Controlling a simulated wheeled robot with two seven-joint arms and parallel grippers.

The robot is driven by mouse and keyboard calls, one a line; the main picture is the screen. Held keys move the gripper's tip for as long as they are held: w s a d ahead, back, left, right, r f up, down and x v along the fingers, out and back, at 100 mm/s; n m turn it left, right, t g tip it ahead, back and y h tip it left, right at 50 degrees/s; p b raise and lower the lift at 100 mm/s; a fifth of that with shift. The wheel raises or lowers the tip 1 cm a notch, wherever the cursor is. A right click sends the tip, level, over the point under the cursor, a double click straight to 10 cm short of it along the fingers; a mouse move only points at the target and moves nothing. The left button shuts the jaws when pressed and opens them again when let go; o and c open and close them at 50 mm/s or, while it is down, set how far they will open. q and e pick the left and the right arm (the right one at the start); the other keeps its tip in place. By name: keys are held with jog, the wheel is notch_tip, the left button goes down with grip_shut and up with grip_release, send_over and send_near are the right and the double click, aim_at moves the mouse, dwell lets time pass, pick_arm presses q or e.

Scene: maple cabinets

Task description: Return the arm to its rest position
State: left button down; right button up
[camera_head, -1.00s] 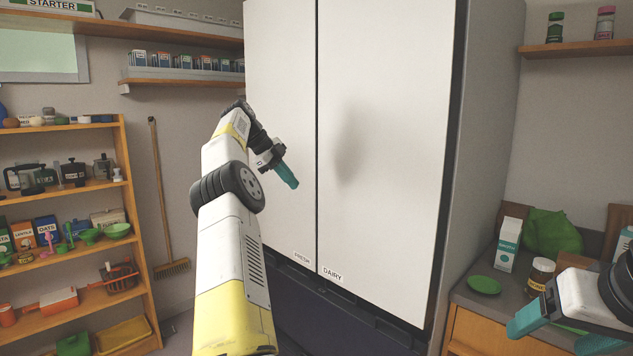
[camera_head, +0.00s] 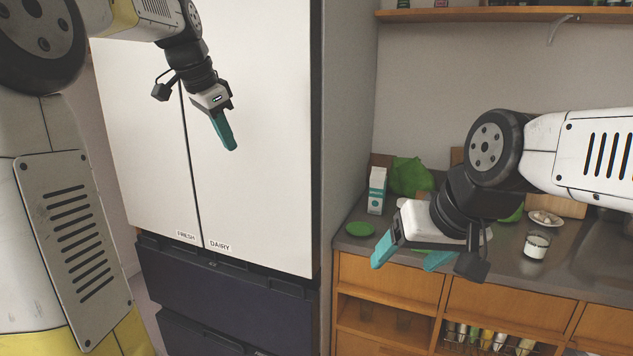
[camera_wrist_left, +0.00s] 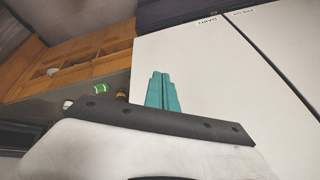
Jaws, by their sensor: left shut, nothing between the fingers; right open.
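My left gripper (camera_head: 226,132) hangs in front of the white fridge doors in the head view, pointing down, with its teal fingers together and nothing held. In the left wrist view its fingers (camera_wrist_left: 161,92) lie side by side against the white door behind. My left arm bends in from the upper left. My right gripper (camera_head: 408,258) is over the counter at the right, with its teal fingers apart and nothing between them. My right arm comes in from the right edge.
The fridge (camera_head: 250,130) has closed white doors labelled FRESH and DAIRY above dark drawers (camera_head: 230,300). The grey counter (camera_head: 590,255) holds a carton (camera_head: 376,190), a green plate (camera_head: 360,229), a green bag (camera_head: 408,176) and a glass jar (camera_head: 536,245). Wooden cabinets (camera_head: 390,281) stand below.

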pick_arm(q)
jog(key=s+d+f+n, duration=0.1)
jog(key=s+f+n, duration=0.2)
jog(key=s, duration=0.5)
jog(key=s+d+f+n+t, duration=0.1)
jog(key=s+d+f+n, duration=0.1)
jog(key=s+f, duration=0.4)
jog(key=s+d+f+n, duration=0.2)
jog(key=s+f+n, duration=0.2)
jog(key=s, duration=0.6)
jog(key=shift+d+f+n+t, duration=0.25)
jog(key=shift+f+n+t, duration=0.05)
jog(key=shift+f, duration=0.05)
jog(key=shift+s, duration=0.1)
